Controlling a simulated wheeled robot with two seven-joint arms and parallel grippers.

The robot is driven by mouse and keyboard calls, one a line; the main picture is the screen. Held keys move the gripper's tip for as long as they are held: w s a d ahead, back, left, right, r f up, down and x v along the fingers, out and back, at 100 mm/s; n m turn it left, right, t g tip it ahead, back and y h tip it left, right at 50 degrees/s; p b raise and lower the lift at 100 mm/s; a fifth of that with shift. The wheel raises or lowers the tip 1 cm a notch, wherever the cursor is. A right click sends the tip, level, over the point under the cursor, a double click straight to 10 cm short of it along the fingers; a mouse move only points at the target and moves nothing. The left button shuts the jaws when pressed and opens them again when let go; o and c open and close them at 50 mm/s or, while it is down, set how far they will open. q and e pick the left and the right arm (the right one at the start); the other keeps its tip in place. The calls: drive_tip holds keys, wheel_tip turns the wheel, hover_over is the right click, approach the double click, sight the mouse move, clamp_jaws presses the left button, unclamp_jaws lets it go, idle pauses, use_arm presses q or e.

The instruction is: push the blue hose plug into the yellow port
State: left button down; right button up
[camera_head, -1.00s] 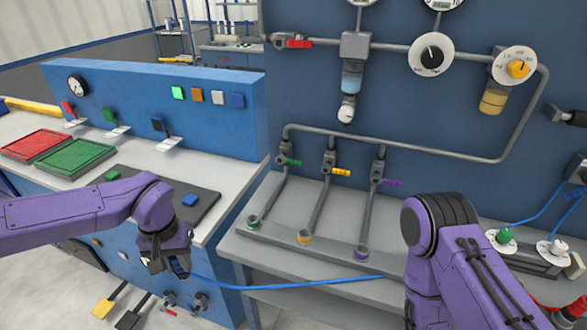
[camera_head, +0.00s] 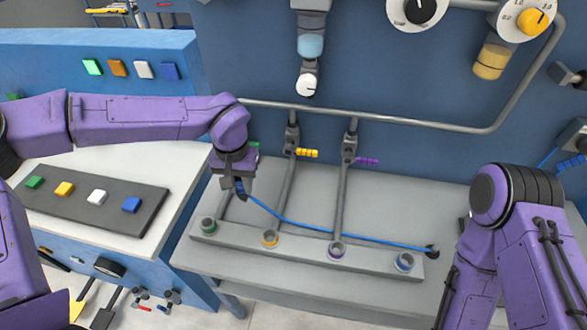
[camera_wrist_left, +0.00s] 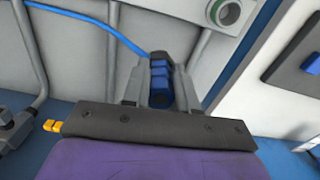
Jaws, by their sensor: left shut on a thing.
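My left gripper (camera_head: 240,188) is shut on the blue hose plug, which shows between its fingers in the left wrist view (camera_wrist_left: 160,80). In the head view the gripper holds it above the bench, near the green-ringed port (camera_head: 208,224) and up and left of the yellow port (camera_head: 270,238). The plug is apart from the yellow port, whose ring faces up on the grey rail. A blue hose (camera_head: 310,226) runs from the plug rightward across the bench to a dark fitting (camera_head: 433,250). My right arm shows at the right, but its gripper is out of view.
The rail also bears a purple-ringed port (camera_head: 336,250) and a blue-ringed port (camera_head: 404,262). Pipes with a yellow valve handle (camera_head: 307,153) and a purple one (camera_head: 367,161) rise behind it. A button panel (camera_head: 90,200) lies on the left bench.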

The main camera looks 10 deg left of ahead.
use_arm(q)
drive_tip(key=s+d+r+n+p, duration=0.5)
drive_tip(key=s+d+r+p, duration=0.35)
drive_tip(key=p, duration=0.35)
use_arm(e)
wheel_tip(320, 180, up, 14)
use_arm(q)
wheel_tip(320, 180, down, 9)
drive_tip(key=b, duration=0.8)
drive_tip(key=shift+w+a, duration=0.25)
drive_tip(key=shift+w, duration=0.15)
use_arm(e)
wheel_tip(320, 180, down, 9)
drive_tip(key=shift+r, duration=0.2)
use_arm(q)
drive_tip(key=shift+r, duration=0.1)
use_arm(e)
drive_tip(key=shift+s+d, duration=0.1)
use_arm(q)
drive_tip(key=shift+s+p, duration=0.1)
drive_tip(key=shift+p, duration=0.35)
use_arm(e)
drive_tip(key=shift+r, duration=0.6)
